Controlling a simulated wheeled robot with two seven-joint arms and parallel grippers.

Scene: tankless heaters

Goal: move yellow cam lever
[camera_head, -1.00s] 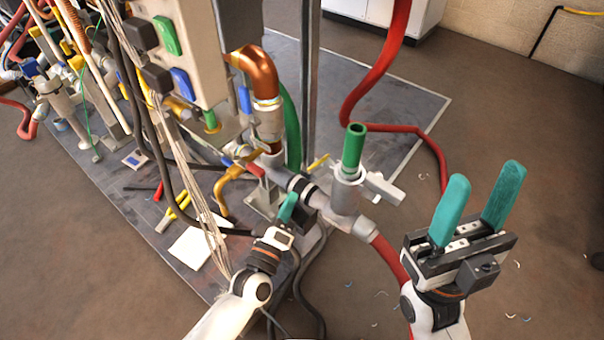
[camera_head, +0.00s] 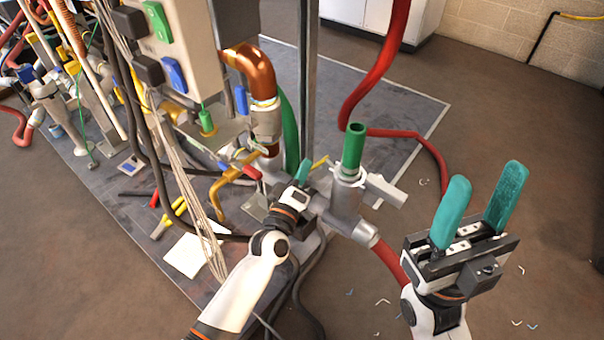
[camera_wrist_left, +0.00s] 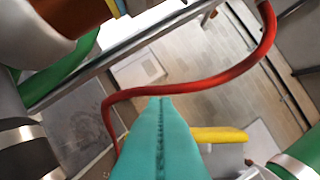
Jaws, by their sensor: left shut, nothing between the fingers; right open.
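The yellow cam lever (camera_head: 319,162) is a short thin bar beside the grey pipe fitting with the green tube, in the middle of the head view. In the left wrist view the yellow lever (camera_wrist_left: 220,135) sticks out just right of my teal fingers. My left gripper (camera_head: 303,170) is shut and empty, with its tips just left of the lever in the head view. The shut fingers fill the lower middle of the wrist view (camera_wrist_left: 160,110). Whether they touch the lever I cannot tell. My right gripper (camera_head: 484,185) is open and empty at the right, away from the pipes.
A grey fitting with a green tube (camera_head: 353,150) stands right of the lever. A copper elbow (camera_head: 258,72) and a green hose (camera_head: 290,130) are to its left. A red hose (camera_head: 375,60) runs behind.

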